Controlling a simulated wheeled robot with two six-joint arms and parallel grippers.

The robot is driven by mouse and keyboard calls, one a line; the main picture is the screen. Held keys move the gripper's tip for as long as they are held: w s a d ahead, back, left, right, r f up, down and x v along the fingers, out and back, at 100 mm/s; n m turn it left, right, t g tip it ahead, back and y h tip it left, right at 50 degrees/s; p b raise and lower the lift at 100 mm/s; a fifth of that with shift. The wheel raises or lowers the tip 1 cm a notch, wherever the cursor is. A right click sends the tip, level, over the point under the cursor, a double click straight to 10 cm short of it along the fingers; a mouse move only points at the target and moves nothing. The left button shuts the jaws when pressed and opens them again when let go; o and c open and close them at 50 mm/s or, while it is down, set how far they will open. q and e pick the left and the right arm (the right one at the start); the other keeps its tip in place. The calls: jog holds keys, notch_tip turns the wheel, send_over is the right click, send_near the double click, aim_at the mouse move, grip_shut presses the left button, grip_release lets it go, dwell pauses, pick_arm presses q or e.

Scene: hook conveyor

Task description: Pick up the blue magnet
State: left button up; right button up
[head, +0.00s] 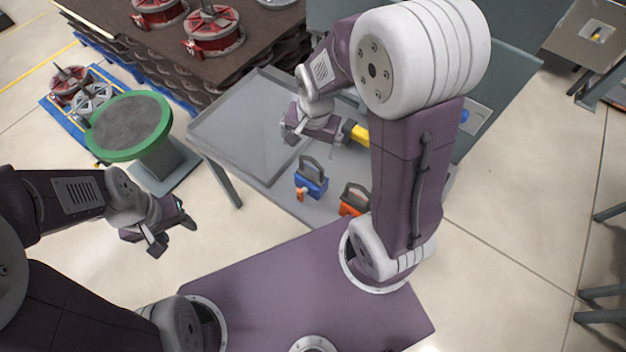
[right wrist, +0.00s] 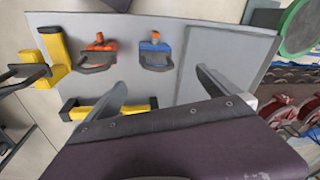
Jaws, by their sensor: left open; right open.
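The blue magnet (head: 312,184) stands upright on the grey table, with a dark arched handle on top and a small orange knob at its side. The blue magnet (right wrist: 155,46) also shows in the right wrist view, just beyond the fingertips. My right gripper (head: 313,143) is open and empty above the table, behind the magnet in the head view. In the right wrist view its two fingers (right wrist: 162,77) are spread, with the magnet's handle ahead of the gap, apart from both. My left gripper (head: 172,238) is open and empty over the floor, left of the table.
An orange magnet (head: 354,203) stands beside the blue one, partly hidden by my right arm. Yellow items (right wrist: 98,108) lie near the right gripper's finger. The table's grey tray area (head: 235,122) is bare. A green-rimmed round stand (head: 128,126) is at left.

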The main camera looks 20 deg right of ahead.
aim_at(311, 158)
jog(key=w+d+f+m, duration=0.1)
jog(key=f, duration=0.2)
jog(key=w+f+m+g+b, duration=0.1)
jog(key=w+f, duration=0.1)
jog(key=f, duration=0.2)
jog(key=w+d+f+m, duration=0.1)
jog(key=f, duration=0.3)
jog(key=shift+w+d+f+g, duration=0.15)
jog(key=shift+w+d+g, duration=0.15)
jog(key=shift+w+g, duration=0.1)
jog(key=shift+s+f, duration=0.1)
jog(key=shift+f, duration=0.15)
jog(key=shift+a+f, duration=0.1)
jog(key=shift+s+f, duration=0.2)
jog(key=shift+f, duration=1)
jog(key=shift+w+f+p, duration=0.1)
jog(key=shift+f+p, duration=0.2)
jog(key=shift+f, duration=0.5)
notch_tip(311, 158, down, 4)
jog(key=shift+p, duration=0.8)
jog(key=shift+f, duration=0.3)
jog(key=shift+r, duration=0.1)
jog(key=c, duration=1.9)
pick_arm(q)
jog(key=shift+s+d+r, duration=0.15)
jog(key=shift+d+r, duration=0.15)
jog(key=shift+r, duration=0.25)
